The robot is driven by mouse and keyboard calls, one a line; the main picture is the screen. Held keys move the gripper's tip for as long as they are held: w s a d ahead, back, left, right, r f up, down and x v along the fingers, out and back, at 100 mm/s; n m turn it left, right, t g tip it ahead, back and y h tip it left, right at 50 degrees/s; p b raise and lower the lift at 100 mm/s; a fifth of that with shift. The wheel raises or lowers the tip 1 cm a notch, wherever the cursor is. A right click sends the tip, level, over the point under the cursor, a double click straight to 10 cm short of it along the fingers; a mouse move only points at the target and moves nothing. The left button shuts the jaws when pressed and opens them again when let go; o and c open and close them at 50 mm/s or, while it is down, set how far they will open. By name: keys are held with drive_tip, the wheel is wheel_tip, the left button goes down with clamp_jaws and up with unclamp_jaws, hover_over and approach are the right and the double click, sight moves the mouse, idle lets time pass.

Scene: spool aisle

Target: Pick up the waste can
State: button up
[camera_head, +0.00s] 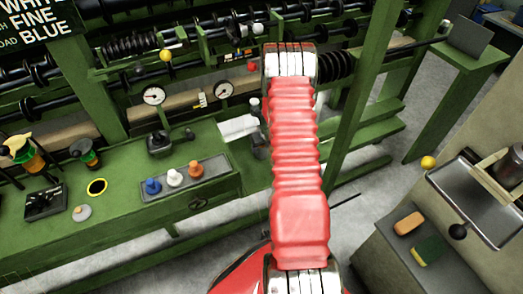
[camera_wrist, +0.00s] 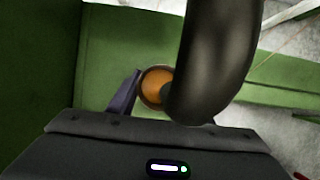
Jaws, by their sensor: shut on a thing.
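My gripper (camera_wrist: 158,100) shows in the wrist view, with its dark grey body across the bottom and a dark purple finger to the left. It is shut on a round orange thing (camera_wrist: 153,84) with a dark centre. I cannot tell whether this is the waste can. A thick dark curved piece (camera_wrist: 215,60) covers its right side and much of the view. In the head view my red arm hides the gripper and whatever it holds. I make out no clear waste can there.
A green bench (camera_head: 120,215) at left carries blue, white and orange knobs on a grey plate (camera_head: 222,165). Green racks with dark spools stand behind. At right, a metal tray (camera_head: 470,205) sits near a grey cabinet (camera_head: 390,262). Grey floor shows between.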

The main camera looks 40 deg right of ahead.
drive_tip(key=c, duration=0.7)
drive_tip(key=shift+r, duration=0.15)
drive_tip(key=shift+s+r, duration=0.1)
drive_tip(key=shift+r, duration=1.55)
drive_tip(key=shift+s+a, duration=0.85)
drive_tip(key=shift+s, duration=2)
drive_tip(key=shift+s+a, duration=0.8)
drive_tip(key=shift+s, duration=2.05)
drive_tip(key=shift+s+a, duration=0.85)
drive_tip(key=shift+s, duration=2)
